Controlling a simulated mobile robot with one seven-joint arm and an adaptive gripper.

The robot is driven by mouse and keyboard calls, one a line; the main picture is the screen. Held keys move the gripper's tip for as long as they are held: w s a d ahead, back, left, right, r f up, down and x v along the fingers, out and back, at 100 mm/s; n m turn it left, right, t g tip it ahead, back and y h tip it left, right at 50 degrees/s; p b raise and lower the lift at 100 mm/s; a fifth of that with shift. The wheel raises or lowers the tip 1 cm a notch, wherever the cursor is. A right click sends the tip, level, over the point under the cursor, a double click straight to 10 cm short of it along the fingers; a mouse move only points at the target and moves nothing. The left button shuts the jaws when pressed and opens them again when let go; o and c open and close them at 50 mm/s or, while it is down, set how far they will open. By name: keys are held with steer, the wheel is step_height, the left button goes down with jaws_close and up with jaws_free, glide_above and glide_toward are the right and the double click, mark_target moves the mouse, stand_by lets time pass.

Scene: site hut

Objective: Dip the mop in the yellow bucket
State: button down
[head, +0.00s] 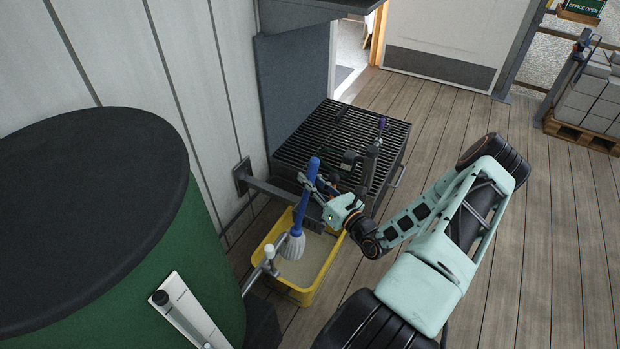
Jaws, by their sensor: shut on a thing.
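The mop is small, with a blue handle (303,200) and a pale grey head (293,246). It hangs nearly upright with its head down. My gripper (309,186) is shut on the upper part of the blue handle; the arm reaches in from the right. The yellow bucket (318,279) is rectangular and stands on the floor below, with pale grey contents. The mop head shows over the bucket's left part. I cannot tell whether it touches the contents.
A grey wall bracket (268,187) reaches out above the bucket's back. A metal tap (262,264) is at its left edge. A green drum with a black lid (85,210) fills the left. A slatted dark unit (330,150) stands behind.

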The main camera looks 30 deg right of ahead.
step_height(320, 180, down, 23)
steer(key=b, duration=1.1)
steer(key=shift+r+b, duration=0.15)
steer(key=shift+b, duration=0.2)
steer(key=shift+r, duration=0.1)
stand_by(0.4)
